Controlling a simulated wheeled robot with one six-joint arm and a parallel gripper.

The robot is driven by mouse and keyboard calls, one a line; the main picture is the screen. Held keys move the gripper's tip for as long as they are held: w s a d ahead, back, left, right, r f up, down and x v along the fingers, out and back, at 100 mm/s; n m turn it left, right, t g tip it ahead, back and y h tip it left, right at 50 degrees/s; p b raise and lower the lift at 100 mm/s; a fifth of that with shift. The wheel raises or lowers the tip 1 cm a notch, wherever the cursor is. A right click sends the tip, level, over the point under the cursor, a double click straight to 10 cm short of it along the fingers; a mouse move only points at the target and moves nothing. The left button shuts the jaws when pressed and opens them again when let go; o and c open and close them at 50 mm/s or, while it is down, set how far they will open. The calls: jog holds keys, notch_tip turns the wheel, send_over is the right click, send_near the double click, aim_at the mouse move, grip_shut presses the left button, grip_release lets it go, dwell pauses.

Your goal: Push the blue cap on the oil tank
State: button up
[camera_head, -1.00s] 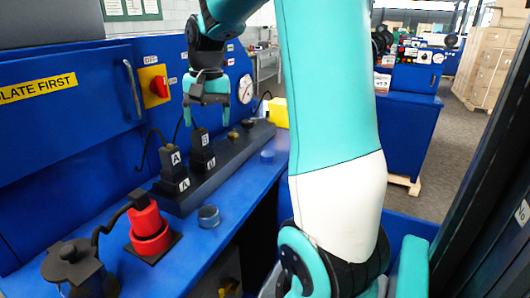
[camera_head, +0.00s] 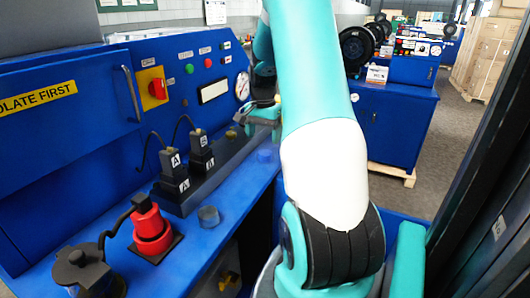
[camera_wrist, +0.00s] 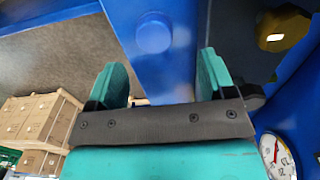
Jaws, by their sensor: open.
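A round blue cap (camera_wrist: 153,35) shows in the wrist view on a blue surface, beyond and between my fingertips and apart from them. In the head view a low blue cap (camera_head: 265,156) sits on the blue bench top, right of the black rail, close to my arm. My gripper (camera_wrist: 160,78) is open and empty, with its two teal fingers spread in the wrist view. In the head view my gripper (camera_head: 262,113) is near the far end of the rail, partly hidden by my arm. I cannot make out a separate oil tank.
A black rail (camera_head: 228,160) with plugs marked A and B lies on the bench. A gauge (camera_head: 242,86) is on the panel behind.

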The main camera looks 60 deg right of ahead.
aim_at(265, 152)
jog(key=shift+s+a+f+p, duration=0.15)
jog(key=shift+f+p, duration=0.4)
jog(key=shift+f, duration=0.9)
jog(key=shift+s+d+f+p, duration=0.15)
jog(key=shift+f+p, duration=0.4)
jog(key=shift+f, duration=0.85)
jog(key=shift+a, duration=0.1)
jog(key=shift+c, duration=0.3)
jog(key=c, duration=0.9)
